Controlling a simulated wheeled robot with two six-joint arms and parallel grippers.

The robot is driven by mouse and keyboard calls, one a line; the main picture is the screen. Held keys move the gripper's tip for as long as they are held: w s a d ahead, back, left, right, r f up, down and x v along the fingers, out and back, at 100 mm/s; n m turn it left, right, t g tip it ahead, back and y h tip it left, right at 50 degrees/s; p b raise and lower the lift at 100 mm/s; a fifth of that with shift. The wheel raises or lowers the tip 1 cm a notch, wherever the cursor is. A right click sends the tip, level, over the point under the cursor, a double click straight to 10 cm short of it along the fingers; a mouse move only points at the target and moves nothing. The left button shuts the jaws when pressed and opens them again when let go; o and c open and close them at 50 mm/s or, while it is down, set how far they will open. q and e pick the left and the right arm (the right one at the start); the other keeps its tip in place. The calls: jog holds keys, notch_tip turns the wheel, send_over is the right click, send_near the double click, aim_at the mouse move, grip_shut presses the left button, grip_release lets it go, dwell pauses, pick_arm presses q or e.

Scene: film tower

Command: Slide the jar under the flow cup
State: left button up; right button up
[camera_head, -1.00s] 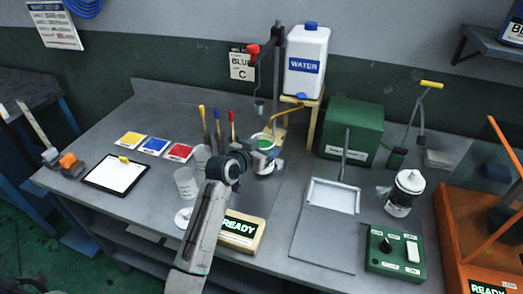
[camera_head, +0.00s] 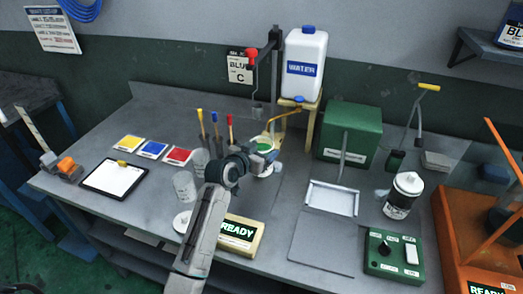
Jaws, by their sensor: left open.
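A white jar (camera_head: 263,171) with green at its open top stands on the bench near the middle. My left gripper (camera_head: 262,159) is open at the jar's near side, its fingers overlapping the jar in the picture. I cannot tell whether they touch it. A small grey cup (camera_head: 257,109), which looks like the flow cup, hangs from the dark stand (camera_head: 275,70) above and behind the jar. The jar stands in front of the cup in the picture; exact alignment is unclear. My right gripper is out of view.
A water container (camera_head: 304,64) stands on a wooden stand behind the jar. Several tools with coloured handles (camera_head: 215,118) and clear beakers (camera_head: 185,185) are to the left. A READY sign (camera_head: 238,232) is in front; a metal tray (camera_head: 331,198) is to the right.

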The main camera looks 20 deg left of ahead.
pick_arm(q)
jog(key=o, duration=1.3)
jog(key=shift+o, duration=0.2)
jog(key=shift+f, duration=0.1)
